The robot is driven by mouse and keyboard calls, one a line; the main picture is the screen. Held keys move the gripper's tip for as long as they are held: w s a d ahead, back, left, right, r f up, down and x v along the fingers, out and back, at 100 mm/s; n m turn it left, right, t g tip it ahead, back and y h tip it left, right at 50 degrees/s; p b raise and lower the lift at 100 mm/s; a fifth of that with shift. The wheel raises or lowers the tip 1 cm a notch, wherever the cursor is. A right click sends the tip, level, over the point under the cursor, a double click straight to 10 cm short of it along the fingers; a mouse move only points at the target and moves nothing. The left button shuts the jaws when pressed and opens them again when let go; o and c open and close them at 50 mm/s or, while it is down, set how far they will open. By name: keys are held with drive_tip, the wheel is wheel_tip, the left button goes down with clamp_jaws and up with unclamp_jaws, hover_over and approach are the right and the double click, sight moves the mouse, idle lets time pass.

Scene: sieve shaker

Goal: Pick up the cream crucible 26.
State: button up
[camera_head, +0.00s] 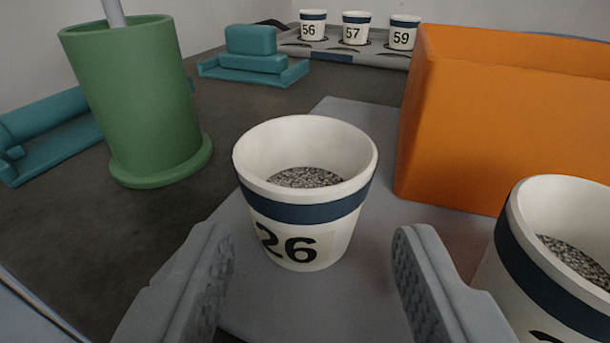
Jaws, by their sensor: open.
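The cream crucible 26 (303,245) stands upright on a grey mat (340,115), with a dark blue band below its rim and grey grains inside. My gripper (312,250) is open, with one grey finger at the lower left and one at the lower right. The crucible is centred between the fingers and a little beyond their tips. Neither finger appears to touch it.
A second cream crucible (500,270) with grains stands close to the right finger, cut off by the frame. An orange box (500,120) rises behind right. A green holder (140,105) stands left. Teal stands (252,62) and a tray (335,52) with crucibles 56, 57 and 59 are farther back.

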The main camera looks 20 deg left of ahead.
sight(304, 240)
drive_tip(key=x, duration=0.5)
drive_tip(key=shift+a, duration=0.1)
drive_tip(key=shift+s, duration=0.1)
drive_tip(key=c, duration=0.8)
drive_tip(key=shift+o, duration=0.2)
